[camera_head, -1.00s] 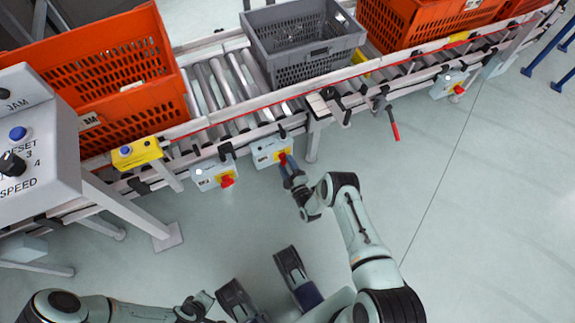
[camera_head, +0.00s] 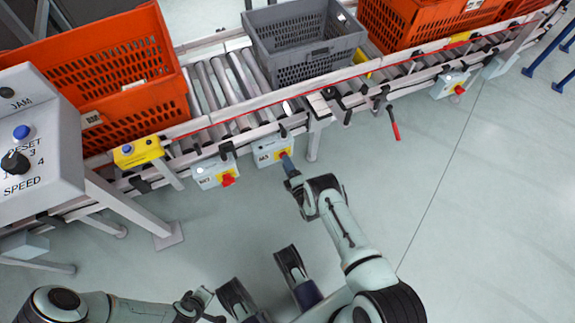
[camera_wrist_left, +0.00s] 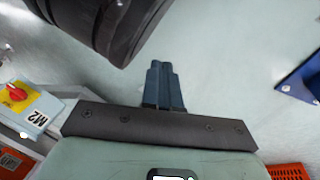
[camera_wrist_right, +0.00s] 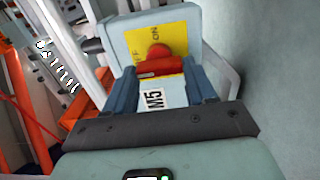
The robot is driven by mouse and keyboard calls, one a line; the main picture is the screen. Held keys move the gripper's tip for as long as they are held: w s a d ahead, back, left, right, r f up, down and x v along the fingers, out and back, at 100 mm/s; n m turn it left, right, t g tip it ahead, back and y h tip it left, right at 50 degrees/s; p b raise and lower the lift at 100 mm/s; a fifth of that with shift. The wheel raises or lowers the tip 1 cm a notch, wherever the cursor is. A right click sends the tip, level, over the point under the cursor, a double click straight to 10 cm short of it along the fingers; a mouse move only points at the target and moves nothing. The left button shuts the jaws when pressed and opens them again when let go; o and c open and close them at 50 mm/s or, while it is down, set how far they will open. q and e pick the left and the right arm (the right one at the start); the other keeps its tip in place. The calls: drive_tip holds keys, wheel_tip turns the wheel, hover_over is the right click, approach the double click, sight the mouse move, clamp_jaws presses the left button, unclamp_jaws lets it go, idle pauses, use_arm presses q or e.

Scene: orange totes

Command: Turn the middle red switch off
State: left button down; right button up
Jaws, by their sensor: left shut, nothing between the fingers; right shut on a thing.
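The middle switch box (camera_head: 272,152) hangs below the conveyor's front rail, with a yellow plate and a red switch. My right gripper (camera_head: 287,160) reaches it from below and hides most of the red switch in the head view. In the right wrist view the red switch (camera_wrist_right: 160,66) sits on a yellow plate marked ON and OFF, its bar lying roughly across the picture. My right fingers (camera_wrist_right: 162,88) are shut on it from both sides. My left gripper (camera_head: 208,297) is low in the head view; its fingers (camera_wrist_left: 163,80) are shut and empty.
Another red-switch box (camera_head: 215,172), M2, hangs close to the left, and one (camera_head: 449,83) farther right. A control panel (camera_head: 35,135) stands at left. Orange totes (camera_head: 100,80) and a grey crate (camera_head: 300,45) sit on the conveyor. The floor in front is clear.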

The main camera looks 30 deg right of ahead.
drive_tip(key=shift+s+d, duration=0.1)
drive_tip(key=shift+d, duration=0.05)
drive_tip(key=o, duration=1)
drive_tip(key=shift+o, duration=0.2)
use_arm(q)
drive_tip(key=shift+m+h, duration=0.3)
drive_tip(key=shift+h, duration=0.1)
drive_tip(key=d+r+p, duration=0.1)
drive_tip(key=s+r+p, duration=0.1)
drive_tip(key=r, duration=0.1)
drive_tip(key=d+r+p, duration=0.1)
drive_tip(key=r, duration=0.1)
drive_tip(key=shift+s+d+p, duration=0.3)
drive_tip(key=shift+s+p, duration=0.05)
drive_tip(key=shift+p, duration=0.05)
use_arm(e)
drive_tip(key=s+a, duration=0.1)
drive_tip(key=s, duration=1.2)
drive_tip(key=shift+s+a, duration=0.15)
drive_tip(key=shift+a, duration=0.25)
